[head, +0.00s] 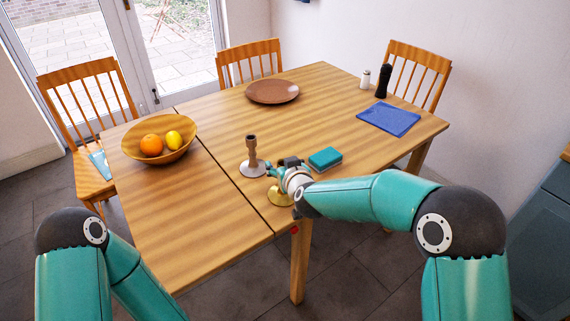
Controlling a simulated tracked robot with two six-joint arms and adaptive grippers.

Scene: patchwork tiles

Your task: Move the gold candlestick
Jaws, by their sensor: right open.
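The gold candlestick shows only as a round gold base (279,199) near the table's front edge; its upper part is hidden behind my right gripper. My right gripper (279,168) is open, over and just behind the gold base. I cannot tell whether its fingers are around the stem or touching it. My left arm comes in at the lower left, and its gripper is out of view.
A brown post on a pale round base (252,158) stands close behind-left of my right gripper. A teal block (325,159) lies to its right. The wooden table (180,230) also bears a fruit bowl (128,146), brown plate (272,92), blue cloth (389,119) and two shakers (382,82). Its front left is clear.

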